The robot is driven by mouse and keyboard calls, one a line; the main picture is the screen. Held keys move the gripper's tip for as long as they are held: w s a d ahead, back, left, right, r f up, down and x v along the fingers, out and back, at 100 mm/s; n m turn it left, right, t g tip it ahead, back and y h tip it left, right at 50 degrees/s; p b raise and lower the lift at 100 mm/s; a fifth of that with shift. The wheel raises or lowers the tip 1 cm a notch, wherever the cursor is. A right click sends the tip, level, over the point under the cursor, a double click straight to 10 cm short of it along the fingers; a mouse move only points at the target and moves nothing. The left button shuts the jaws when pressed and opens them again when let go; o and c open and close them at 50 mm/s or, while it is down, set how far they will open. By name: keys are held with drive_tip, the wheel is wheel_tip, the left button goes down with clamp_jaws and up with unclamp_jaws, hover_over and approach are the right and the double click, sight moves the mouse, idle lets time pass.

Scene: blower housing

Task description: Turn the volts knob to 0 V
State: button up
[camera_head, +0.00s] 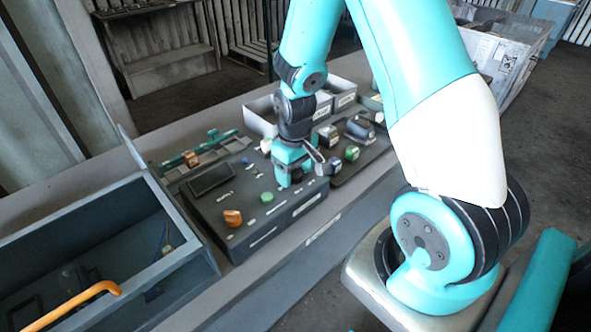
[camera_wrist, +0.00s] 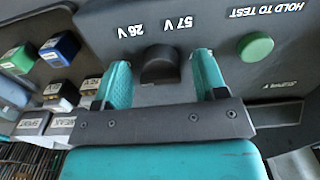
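A black knob (camera_wrist: 160,66) sits on the dark panel in the wrist view. Upside-down labels "26 V" and "57 V" show beside it; no 0 V mark is readable. My gripper (camera_wrist: 161,75) has its two teal fingers on either side of this knob, with a gap on both sides. In the head view my gripper (camera_head: 291,178) points down at the right part of the dark control box (camera_head: 235,198), and its body hides the knob there.
A green button (camera_wrist: 255,47) marked "HOLD TO TEST" is right of the fingers; it also shows in the head view (camera_head: 267,197). An orange knob (camera_head: 233,218) is on the box's front left. Colored blocks (camera_wrist: 60,45) stand at left in the wrist view. An open grey bin (camera_head: 175,262) is left.

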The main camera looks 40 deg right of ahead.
wheel_tip(320, 180, up, 17)
drive_tip(key=b, duration=0.1)
drive_tip(key=shift+r, duration=0.2)
idle(0.4)
idle(0.3)
drive_tip(key=s+a+r+n+y, duration=0.2)
drive_tip(key=s+a+n, duration=0.1)
drive_tip(key=s+a, duration=0.5)
drive_tip(key=s+a+r+n+y, duration=0.1)
drive_tip(key=s+a+n+y, duration=0.1)
drive_tip(key=s+a, duration=0.6)
drive_tip(key=a+n, duration=0.1)
drive_tip(key=a, duration=0.3)
drive_tip(key=shift+s+a+r, duration=0.2)
drive_tip(key=shift+a+r, duration=0.15)
drive_tip(key=shift+n, duration=0.3)
